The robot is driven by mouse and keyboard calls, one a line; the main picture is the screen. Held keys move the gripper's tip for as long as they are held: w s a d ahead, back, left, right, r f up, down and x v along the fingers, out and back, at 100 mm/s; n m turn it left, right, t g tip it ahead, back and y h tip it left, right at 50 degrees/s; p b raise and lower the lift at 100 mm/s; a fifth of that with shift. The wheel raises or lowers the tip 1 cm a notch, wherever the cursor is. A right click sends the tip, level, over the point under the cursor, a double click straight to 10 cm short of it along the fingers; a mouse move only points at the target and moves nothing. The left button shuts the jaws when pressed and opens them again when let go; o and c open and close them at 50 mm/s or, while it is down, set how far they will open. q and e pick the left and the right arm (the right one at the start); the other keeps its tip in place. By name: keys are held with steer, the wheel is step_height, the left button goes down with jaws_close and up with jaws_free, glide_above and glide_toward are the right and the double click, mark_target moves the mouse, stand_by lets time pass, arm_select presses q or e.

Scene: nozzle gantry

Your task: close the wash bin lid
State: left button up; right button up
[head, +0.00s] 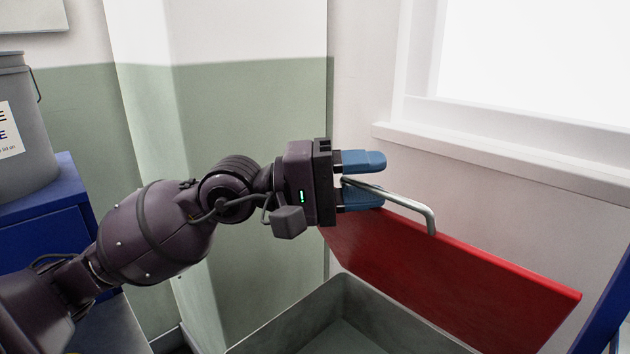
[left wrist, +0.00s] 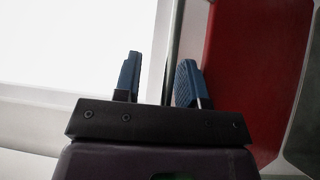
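The red wash bin lid (head: 450,280) stands open and tilted at the back of the grey bin (head: 340,295); it also shows at the right of the left wrist view (left wrist: 255,70). A bent metal bar handle (head: 405,200) runs along the lid's upper edge, its near end bending down towards the red panel. My left gripper (head: 363,178) is at the handle's left end, with its blue fingers apart and the bar between them. In the left wrist view the bar (left wrist: 173,45) lies closer to the right finger, with a clear gap to the left one. My right gripper is not in view.
A window sill (head: 500,155) and pale wall are behind the lid. A blue cabinet (head: 40,235) with a grey bucket (head: 25,130) stands at the left. A blue panel (head: 608,310) edges the right side. The bin's visible inside looks empty.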

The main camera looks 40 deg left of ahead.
arm_select(q)
steer(key=b+v, duration=0.1)
steer(key=v, duration=0.8)
steer(key=shift+a, duration=0.35)
steer(key=shift+d, duration=0.15)
